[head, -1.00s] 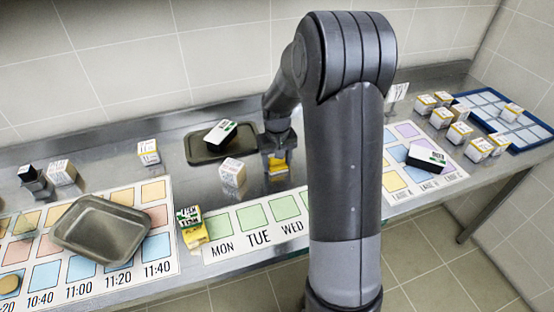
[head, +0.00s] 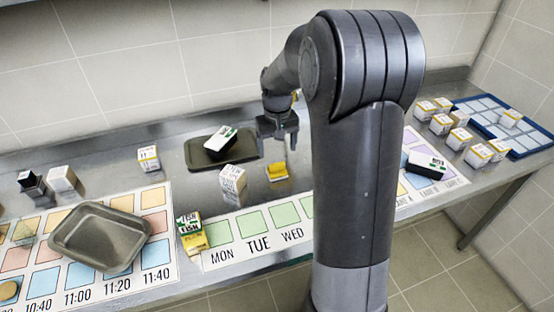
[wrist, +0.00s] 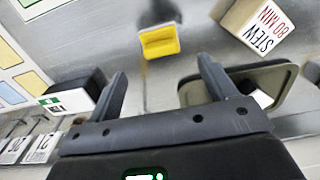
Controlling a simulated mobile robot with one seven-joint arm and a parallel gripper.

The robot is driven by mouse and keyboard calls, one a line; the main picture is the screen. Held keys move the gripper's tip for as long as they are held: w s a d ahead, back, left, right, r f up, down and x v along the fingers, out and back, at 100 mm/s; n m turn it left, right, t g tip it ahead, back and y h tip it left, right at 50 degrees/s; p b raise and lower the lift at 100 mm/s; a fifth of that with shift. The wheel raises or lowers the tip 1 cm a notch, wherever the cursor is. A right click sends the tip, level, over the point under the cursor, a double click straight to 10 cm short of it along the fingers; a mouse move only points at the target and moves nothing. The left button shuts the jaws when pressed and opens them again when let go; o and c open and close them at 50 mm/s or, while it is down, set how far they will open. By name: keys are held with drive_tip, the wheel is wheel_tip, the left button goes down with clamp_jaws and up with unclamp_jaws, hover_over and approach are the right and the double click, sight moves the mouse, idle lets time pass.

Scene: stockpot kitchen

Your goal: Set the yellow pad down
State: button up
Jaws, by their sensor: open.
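The yellow pad (head: 277,172) lies on the steel counter, behind the day strip and to the right of a white block. It also shows in the wrist view (wrist: 159,42), ahead of the fingertips and apart from them. My gripper (head: 280,140) is open and empty, raised above and slightly behind the pad. In the wrist view its two fingers (wrist: 162,75) are spread wide with nothing between them.
A dark tray (head: 205,158) holding a white-and-green box is at the back. A grey metal tray (head: 100,235) rests on the time chart. The WEEK strip (head: 255,228) is in front. Several small boxes stand at the right.

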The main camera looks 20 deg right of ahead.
sight(277, 163)
drive_tip(key=s+a+r+t, duration=0.2)
drive_tip(key=s+r, duration=0.5)
drive_tip(key=s+a+r+t, duration=0.1)
drive_tip(key=s+a+r, duration=0.2)
drive_tip(key=s+r, duration=0.4)
drive_tip(key=s+a+t, duration=0.2)
drive_tip(key=s, duration=1.1)
drive_tip(key=shift+f+t, duration=0.15)
drive_tip(key=shift+t, duration=0.15)
